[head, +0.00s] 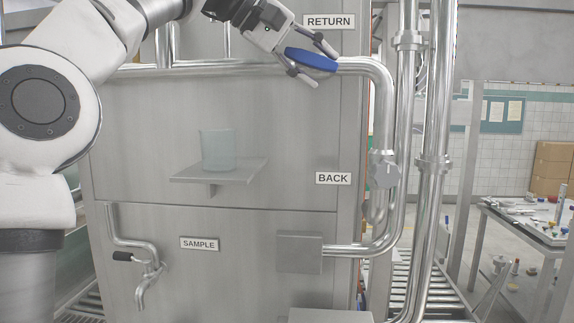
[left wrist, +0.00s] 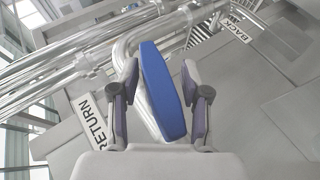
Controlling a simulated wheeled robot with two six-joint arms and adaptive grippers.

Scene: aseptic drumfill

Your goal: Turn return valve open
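The return valve's blue handle (head: 311,60) sits on the steel pipe just below the RETURN label (head: 328,21). In the left wrist view the blue handle (left wrist: 163,90) lies lengthwise, slightly tilted, between my fingers. My left gripper (head: 322,66) reaches in from the upper left with one finger on each side of the handle. In the left wrist view my left gripper (left wrist: 160,75) is open, with gaps between the finger pads and the handle. The valve body behind the handle is mostly hidden. My right gripper is not in view.
Vertical steel pipes (head: 436,130) stand right of the handle. A beaker (head: 217,149) stands on a small shelf (head: 240,170), above the sample tap (head: 147,270). A cluttered table (head: 530,222) is at right.

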